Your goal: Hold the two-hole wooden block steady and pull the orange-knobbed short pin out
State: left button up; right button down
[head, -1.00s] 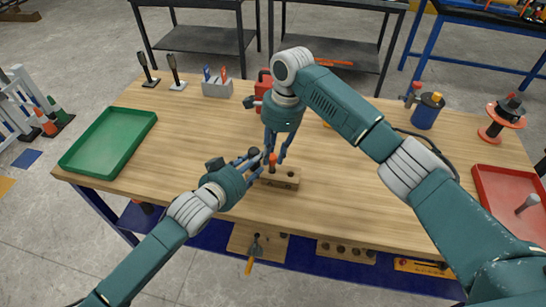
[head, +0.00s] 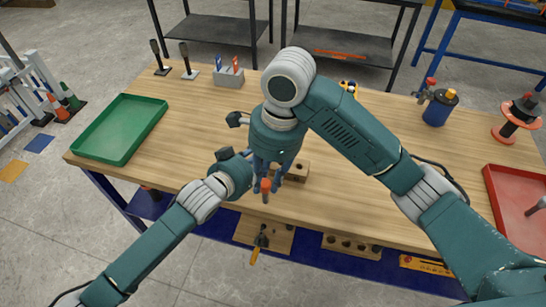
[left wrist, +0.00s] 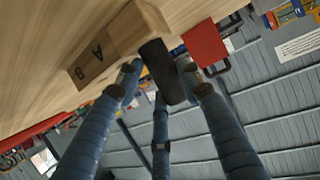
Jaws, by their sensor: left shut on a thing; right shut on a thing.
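The two-hole wooden block (head: 299,172) stands on the workbench, partly behind my right gripper. In the left wrist view the block (left wrist: 118,42) shows a letter A and a thick black cylinder (left wrist: 160,72) at its end, seemingly a handle. My left gripper (left wrist: 160,70) is shut around this black part. Its fingertips are mostly hidden in the head view. My right gripper (head: 268,182) is shut on the orange-knobbed short pin (head: 265,187). The pin appears front-left of the block and out of it; its lower tip is hard to make out.
A green tray (head: 160,113) lies at the left and a red tray (head: 490,185) at the right. A grey holder (head: 228,78), a blue canister (head: 437,112) and an orange spool (head: 510,130) stand toward the back. The bench front edge is close to the block.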

pick_arm(q)
jog(key=shift+f, duration=0.1)
pick_arm(e)
jog(key=shift+s+a, duration=0.15)
jog(key=shift+s, duration=0.35)
jog(key=shift+s+a+r, duration=0.15)
jog(key=shift+s+r, duration=0.2)
jog(key=shift+r, duration=1.65)
pick_arm(q)
jog(key=o, duration=1.4)
jog(key=shift+o, duration=0.2)
